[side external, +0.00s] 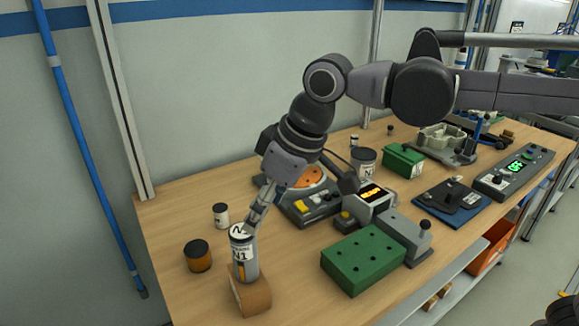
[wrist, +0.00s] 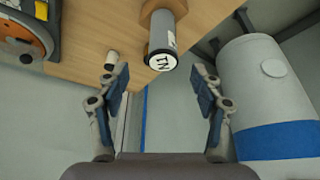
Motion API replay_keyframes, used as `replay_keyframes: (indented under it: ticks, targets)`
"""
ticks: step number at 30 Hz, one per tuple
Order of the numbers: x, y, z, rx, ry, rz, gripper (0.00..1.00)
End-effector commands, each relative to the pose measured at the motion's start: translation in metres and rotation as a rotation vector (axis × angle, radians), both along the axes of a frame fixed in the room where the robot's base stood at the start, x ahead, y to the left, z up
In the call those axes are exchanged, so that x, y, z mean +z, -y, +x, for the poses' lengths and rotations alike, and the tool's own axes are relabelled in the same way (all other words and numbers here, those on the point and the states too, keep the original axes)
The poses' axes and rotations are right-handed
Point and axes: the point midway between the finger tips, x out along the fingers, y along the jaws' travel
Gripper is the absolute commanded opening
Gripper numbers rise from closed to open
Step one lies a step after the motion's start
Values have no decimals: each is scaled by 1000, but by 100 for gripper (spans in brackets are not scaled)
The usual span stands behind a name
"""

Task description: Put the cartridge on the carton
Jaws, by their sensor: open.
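The cartridge (side external: 243,262) is a grey cylinder with an orange stripe, a dark rim and a white top marked N1. It stands upright on the small brown carton (side external: 252,298) near the table's front left. In the wrist view the cartridge (wrist: 165,40) shows its N1 end towards me, with the carton (wrist: 158,8) behind it, partly hidden. My gripper (side external: 252,222) is open, tilted down at the cartridge's top. In the wrist view my gripper's (wrist: 162,80) two fingers are spread and empty, with the cartridge beyond them in line with the gap.
An amber jar (side external: 198,258) and a small white jar (side external: 221,214) with dark lids stand left of the cartridge. A green block with holes (side external: 360,262) and a device with a lit display (side external: 371,197) stand to its right. Bare table lies between carton and green block.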

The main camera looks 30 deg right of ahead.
Motion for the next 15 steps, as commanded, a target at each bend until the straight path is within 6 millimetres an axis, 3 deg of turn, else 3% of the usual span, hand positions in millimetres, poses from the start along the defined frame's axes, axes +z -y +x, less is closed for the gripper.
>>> replay_keyframes:
  ticks: [5,7,15]
  targets:
    - [-8,60,-6,-107,32,18,66]
    - [-16,93,-14,-171,54,28,66]
    - [-62,204,-60,-417,147,56,66]
